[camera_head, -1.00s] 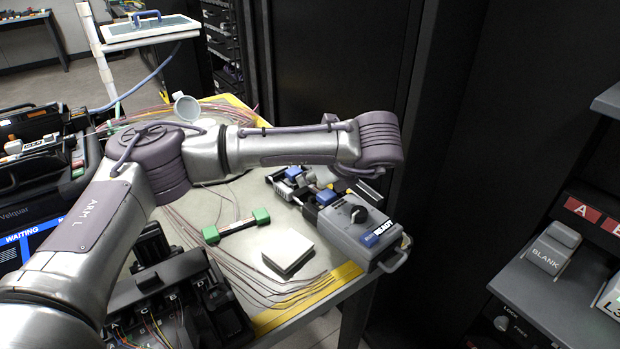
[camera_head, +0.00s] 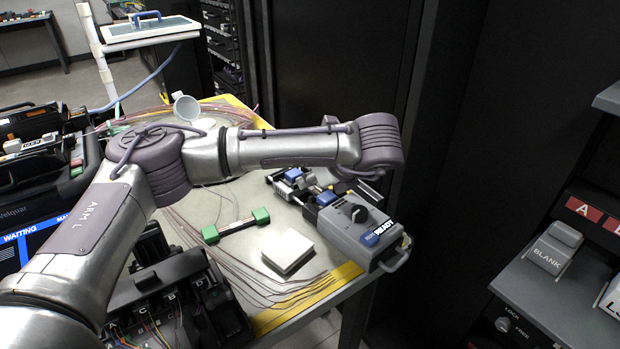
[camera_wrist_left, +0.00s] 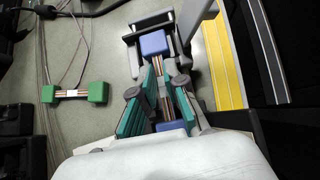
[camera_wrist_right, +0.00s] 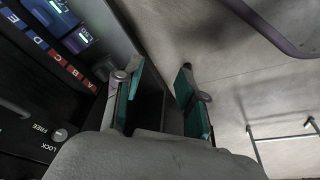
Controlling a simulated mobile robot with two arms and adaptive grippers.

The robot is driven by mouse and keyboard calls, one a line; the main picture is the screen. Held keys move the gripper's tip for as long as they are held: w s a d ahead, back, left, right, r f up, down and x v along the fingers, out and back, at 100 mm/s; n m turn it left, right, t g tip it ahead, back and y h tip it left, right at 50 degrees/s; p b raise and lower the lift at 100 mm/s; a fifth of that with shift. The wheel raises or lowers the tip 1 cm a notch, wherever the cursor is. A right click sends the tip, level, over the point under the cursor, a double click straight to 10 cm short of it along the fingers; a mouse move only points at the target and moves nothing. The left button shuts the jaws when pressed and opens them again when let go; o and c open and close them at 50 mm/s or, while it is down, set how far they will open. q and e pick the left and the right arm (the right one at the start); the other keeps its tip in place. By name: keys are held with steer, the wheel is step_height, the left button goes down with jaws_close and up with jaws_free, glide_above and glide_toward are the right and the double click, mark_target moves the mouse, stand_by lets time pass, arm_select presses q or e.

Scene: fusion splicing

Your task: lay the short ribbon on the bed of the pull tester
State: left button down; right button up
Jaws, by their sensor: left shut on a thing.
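The pull tester (camera_head: 358,238) is a grey box with a dark knob and a READY display, at the right corner of the table. Its narrow bed runs back from the box, partly hidden by my left arm. In the left wrist view, a short ribbon (camera_wrist_left: 158,66) of thin coloured strands runs along the bed, between a far blue block (camera_wrist_left: 154,43) and a near blue block (camera_wrist_left: 172,126). My left gripper (camera_wrist_left: 165,86) is shut on the ribbon, over the bed; the exact contact is hard to see. My right gripper (camera_wrist_right: 157,88) is open and empty, away from the table.
A ribbon piece with green end blocks (camera_head: 237,226) lies on the table beside the tester. A pale square block (camera_head: 288,250) sits in front of it. Loose fibres cross the tabletop. The splicer (camera_head: 35,190) stands at left. A panel with a BLANK key (camera_head: 553,248) is at right.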

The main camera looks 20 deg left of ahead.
arm_select(q)
steer(key=shift+f+b, duration=0.25)
steer(key=shift+b, duration=0.05)
steer(key=c, duration=1.2)
jaws_free()
arm_select(e)
steer(key=shift+v, duration=1.15)
steer(key=shift+w+d+r, duration=0.1)
steer(key=shift+w, duration=0.05)
arm_select(q)
steer(key=r+p, duration=0.1)
steer(key=d+r+p, duration=0.1)
steer(key=r, duration=0.1)
steer(key=shift+s, duration=0.2)
steer(key=p+v, duration=0.1)
steer(key=v, duration=0.7)
steer(key=shift+s+d, duration=0.25)
steer(key=shift+d, duration=0.05)
steer(key=shift+v, duration=0.75)
arm_select(e)
step_height(320, 180, down, 11)
steer(key=s, duration=0.1)
steer(key=shift+s+g, duration=0.3)
